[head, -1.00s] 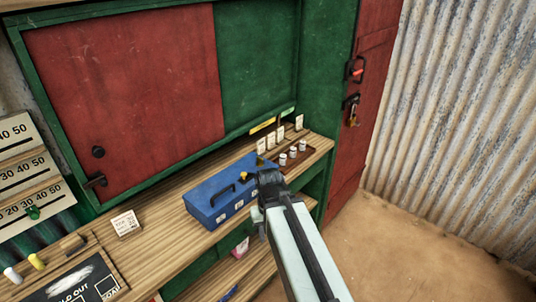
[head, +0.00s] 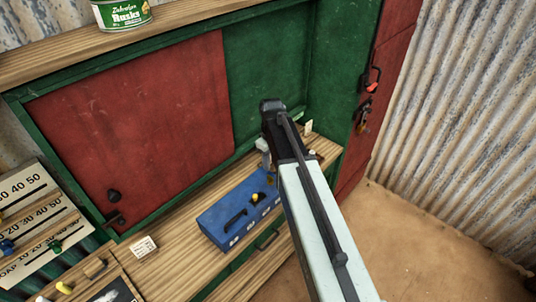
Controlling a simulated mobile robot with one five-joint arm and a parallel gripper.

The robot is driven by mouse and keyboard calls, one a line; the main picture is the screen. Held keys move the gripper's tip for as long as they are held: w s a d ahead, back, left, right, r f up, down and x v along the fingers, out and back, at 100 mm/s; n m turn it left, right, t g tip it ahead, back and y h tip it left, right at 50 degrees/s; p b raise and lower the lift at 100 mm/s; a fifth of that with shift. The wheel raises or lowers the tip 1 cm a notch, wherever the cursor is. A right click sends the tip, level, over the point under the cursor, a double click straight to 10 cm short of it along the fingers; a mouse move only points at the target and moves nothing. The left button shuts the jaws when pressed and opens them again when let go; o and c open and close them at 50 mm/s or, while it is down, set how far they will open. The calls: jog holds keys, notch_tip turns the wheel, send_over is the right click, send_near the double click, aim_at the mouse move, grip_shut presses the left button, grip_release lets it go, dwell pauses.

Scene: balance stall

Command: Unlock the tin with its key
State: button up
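The blue tin (head: 236,208) with a dark carry handle stands closed on the wooden counter. A small yellow piece (head: 255,197) shows on its right part; I cannot tell whether it is a key. A small brass-coloured piece, possibly a key, shows just right of it near the tin's back right corner, below my gripper (head: 266,162). My gripper is above and behind the tin's right end, mostly hidden by my arm. Its fingertips are too small and covered to show whether they are open or hold anything.
Small items at the counter's right end are partly behind my arm. Keys or a padlock (head: 362,118) hang on the red door at right. A green can (head: 122,13) sits on the upper shelf.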

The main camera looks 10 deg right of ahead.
aim_at(270, 176)
notch_tip(270, 176, down, 8)
jog(key=b, duration=0.8)
jog(key=shift+w, duration=0.1)
jog(key=shift+r, duration=0.1)
grip_shut()
